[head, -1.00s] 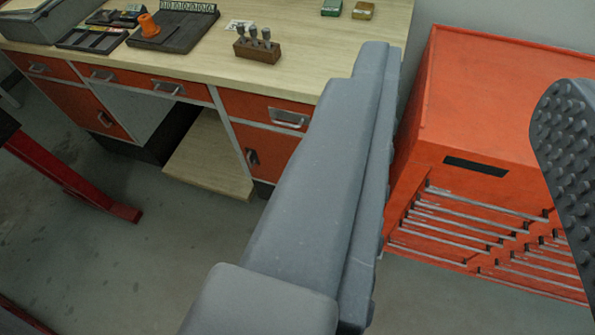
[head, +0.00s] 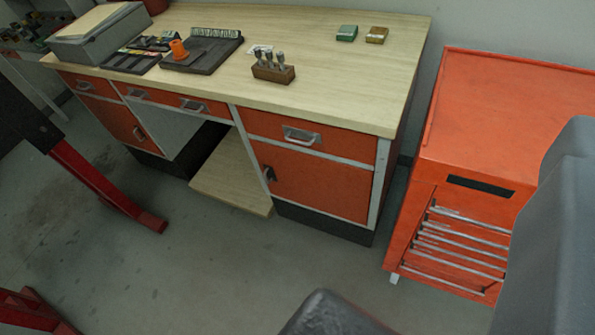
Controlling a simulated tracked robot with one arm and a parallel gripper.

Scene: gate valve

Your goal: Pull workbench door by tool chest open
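The orange workbench door (head: 315,183) is in the right cabinet of the workbench (head: 400,95), beside the tool chest (head: 500,125). It looks shut, flush in its pale frame. Its small dark handle (head: 269,173) is at the upper left of the door. My gripper (head: 445,250) shows as two grey finger parts, one at the bottom middle and one at the right edge. They stand wide apart with nothing between them. They are in the foreground, to the right of and below the door, not touching it. Parts of both fingers are outside the view.
A closed drawer (head: 302,138) sits above the door. The floor (head: 260,265) before the cabinet is clear. A low wooden shelf (head: 228,180) fills the knee space at left. A red stand leg (head: 105,185) reaches across the floor at left. Tools lie on the bench top.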

